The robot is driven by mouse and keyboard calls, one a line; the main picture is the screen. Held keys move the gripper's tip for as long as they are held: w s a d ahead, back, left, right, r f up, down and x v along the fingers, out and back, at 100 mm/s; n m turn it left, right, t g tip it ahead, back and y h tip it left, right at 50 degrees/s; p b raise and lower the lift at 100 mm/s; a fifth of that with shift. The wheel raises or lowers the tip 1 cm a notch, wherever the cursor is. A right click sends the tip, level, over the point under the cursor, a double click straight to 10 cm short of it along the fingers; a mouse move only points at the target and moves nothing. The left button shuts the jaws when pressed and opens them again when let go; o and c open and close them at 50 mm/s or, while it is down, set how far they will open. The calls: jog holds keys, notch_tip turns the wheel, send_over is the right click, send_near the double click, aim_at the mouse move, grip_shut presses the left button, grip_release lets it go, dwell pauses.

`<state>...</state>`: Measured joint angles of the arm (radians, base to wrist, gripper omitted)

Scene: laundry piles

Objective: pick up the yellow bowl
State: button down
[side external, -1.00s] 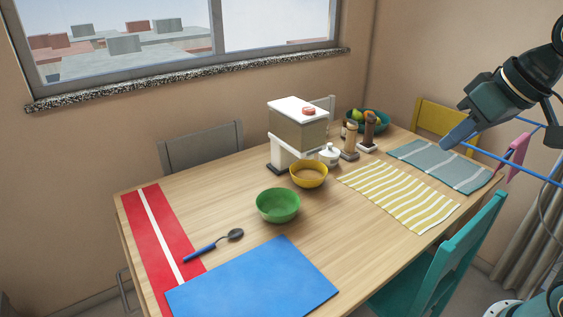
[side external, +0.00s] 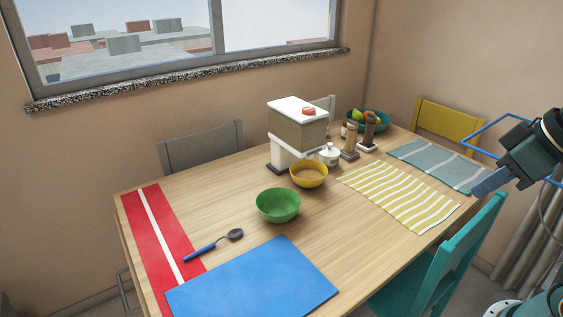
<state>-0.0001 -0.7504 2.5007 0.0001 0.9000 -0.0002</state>
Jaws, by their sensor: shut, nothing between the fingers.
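The yellow bowl (side external: 309,174) stands upright on the wooden table, in front of a white and tan dispenser (side external: 297,130). It looks partly filled with something brownish. My gripper (side external: 482,187) is at the right, by the right end of the grey-blue striped cloth, far from the bowl. Its fingers are shut and hold nothing.
A green bowl (side external: 278,205) stands close in front-left of the yellow one. A white lidded pot (side external: 329,154) and two mills (side external: 350,141) stand behind it. A yellow striped cloth (side external: 400,196) lies between bowl and gripper. A teal chair (side external: 452,262) stands at the front right edge.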

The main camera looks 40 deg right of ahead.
jog(key=c, duration=1.2)
grip_release()
